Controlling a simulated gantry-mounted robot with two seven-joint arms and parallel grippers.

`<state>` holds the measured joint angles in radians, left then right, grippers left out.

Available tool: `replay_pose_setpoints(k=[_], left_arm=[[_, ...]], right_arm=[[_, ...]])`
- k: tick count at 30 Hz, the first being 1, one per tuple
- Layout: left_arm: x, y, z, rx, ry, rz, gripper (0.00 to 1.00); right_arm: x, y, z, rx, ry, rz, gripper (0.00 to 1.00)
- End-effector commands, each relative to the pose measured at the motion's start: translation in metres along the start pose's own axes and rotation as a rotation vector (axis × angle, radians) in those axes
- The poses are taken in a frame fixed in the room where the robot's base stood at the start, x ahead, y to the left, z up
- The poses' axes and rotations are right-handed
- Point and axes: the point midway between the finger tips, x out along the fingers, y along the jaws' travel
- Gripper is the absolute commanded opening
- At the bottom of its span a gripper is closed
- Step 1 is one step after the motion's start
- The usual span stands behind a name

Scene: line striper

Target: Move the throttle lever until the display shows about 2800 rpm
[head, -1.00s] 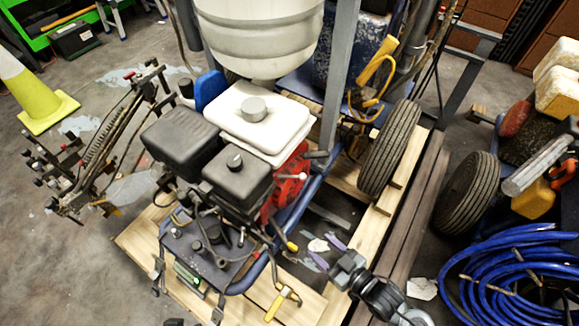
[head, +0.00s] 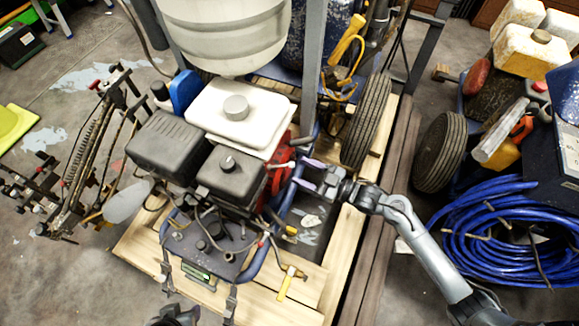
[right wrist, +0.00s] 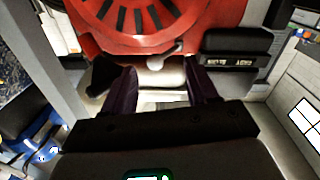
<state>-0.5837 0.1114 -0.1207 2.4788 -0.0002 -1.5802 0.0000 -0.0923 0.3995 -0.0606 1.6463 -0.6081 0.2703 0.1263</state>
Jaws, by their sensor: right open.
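My right gripper (head: 303,174) is open, with its two purple fingers pointing at the red engine side (head: 278,172). In the right wrist view, a small metal lever with a rounded silver end (right wrist: 156,62) lies ahead of the gap between the fingers (right wrist: 163,85). It looks like the throttle lever, and the fingers appear apart from it. A dark knob-like part (right wrist: 100,75) is left of the fingers. The display (head: 197,272) is a small greenish panel on the front of the machine. Its digits are too small to read. My left gripper's fingers do not show.
The white fuel tank (head: 238,118) and black engine covers (head: 235,172) stand left of my gripper. A blue frame tube (head: 258,262) and a wheel (head: 367,122) are close by. A black box (right wrist: 235,50) sits beside the lever. Blue hose coils (head: 500,225) lie at right.

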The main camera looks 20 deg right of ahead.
Motion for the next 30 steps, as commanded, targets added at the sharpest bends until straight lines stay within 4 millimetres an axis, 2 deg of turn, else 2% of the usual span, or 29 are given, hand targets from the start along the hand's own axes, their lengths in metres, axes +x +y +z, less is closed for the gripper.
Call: replay_pose_setpoints(k=[3,10,23,30], left_arm=[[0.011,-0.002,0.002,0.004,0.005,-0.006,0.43],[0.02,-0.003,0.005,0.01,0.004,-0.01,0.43],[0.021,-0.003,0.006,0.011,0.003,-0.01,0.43],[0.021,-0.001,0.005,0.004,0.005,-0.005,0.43]], right_arm=[[0.019,0.0,0.003,0.0,0.003,0.001,0.58],[0.043,0.0,0.002,0.0,0.001,0.001,0.58],[0.05,0.0,0.0,0.0,-0.001,0.001,0.58],[0.05,0.0,0.0,0.0,-0.001,0.001,0.23]])
